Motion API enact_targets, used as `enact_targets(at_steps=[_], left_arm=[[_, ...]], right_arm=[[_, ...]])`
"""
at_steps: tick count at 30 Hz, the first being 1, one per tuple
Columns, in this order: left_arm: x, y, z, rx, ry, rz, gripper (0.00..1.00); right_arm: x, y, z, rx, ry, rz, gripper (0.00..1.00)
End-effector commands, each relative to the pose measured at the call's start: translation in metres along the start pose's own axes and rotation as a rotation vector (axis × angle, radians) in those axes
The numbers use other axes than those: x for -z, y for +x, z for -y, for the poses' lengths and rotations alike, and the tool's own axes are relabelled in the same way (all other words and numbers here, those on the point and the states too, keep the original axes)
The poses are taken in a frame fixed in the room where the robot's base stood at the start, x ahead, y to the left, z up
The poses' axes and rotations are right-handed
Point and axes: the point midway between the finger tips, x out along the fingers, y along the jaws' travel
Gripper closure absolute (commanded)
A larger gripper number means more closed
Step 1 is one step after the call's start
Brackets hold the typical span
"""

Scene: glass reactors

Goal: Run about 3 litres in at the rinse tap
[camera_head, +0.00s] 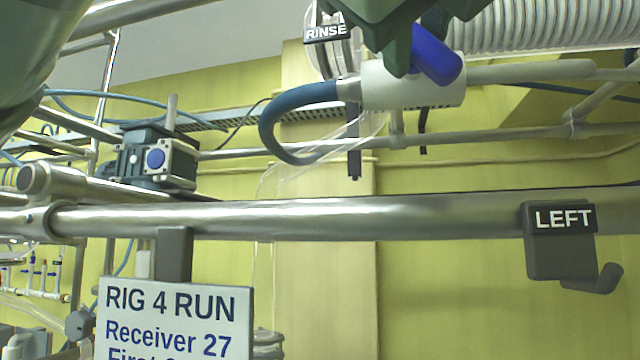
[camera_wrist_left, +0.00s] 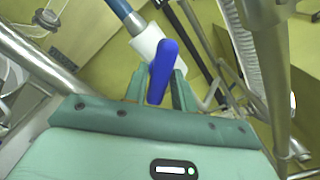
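The rinse tap (camera_head: 412,84) is a white valve body on the pipework, right of the black RINSE label (camera_head: 325,32). Its blue lever (camera_head: 435,56) shows at the top; a blue hose (camera_head: 300,97) curves from its left end. My left gripper (camera_head: 420,30) is at the lever, its green fingers partly covering it. In the left wrist view the lever (camera_wrist_left: 163,68) lies between the two fingers (camera_wrist_left: 160,92), the white body (camera_wrist_left: 148,42) beyond. The fingers are close beside the lever; whether they touch it is unclear. My right gripper is not in view.
A steel rail (camera_head: 380,218) crosses the front, with a LEFT hook (camera_head: 562,245) and a RIG 4 RUN sign (camera_head: 172,320). A motor unit (camera_head: 155,158) sits at left. A ribbed hose (camera_head: 550,26) runs at upper right. No litre reading is visible.

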Motion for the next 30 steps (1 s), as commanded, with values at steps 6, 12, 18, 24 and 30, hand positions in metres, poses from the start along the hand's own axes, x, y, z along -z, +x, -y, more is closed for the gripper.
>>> enact_targets(at_steps=[6,12,18,24,30], left_arm=[[-0.001,0.0,0.0,0.0,0.035,0.001,0.97],[-0.002,0.0,0.0,-0.001,0.141,0.002,0.97],[-0.002,0.0,0.001,-0.001,0.3,0.002,0.97],[-0.002,0.0,0.001,-0.001,0.458,0.002,0.97],[-0.002,0.0,0.001,-0.002,0.587,0.002,0.97]], right_arm=[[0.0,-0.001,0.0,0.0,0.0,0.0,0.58],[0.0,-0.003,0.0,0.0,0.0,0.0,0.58],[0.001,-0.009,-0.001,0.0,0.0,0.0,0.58],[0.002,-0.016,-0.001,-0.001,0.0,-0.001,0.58],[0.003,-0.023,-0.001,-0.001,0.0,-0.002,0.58]])
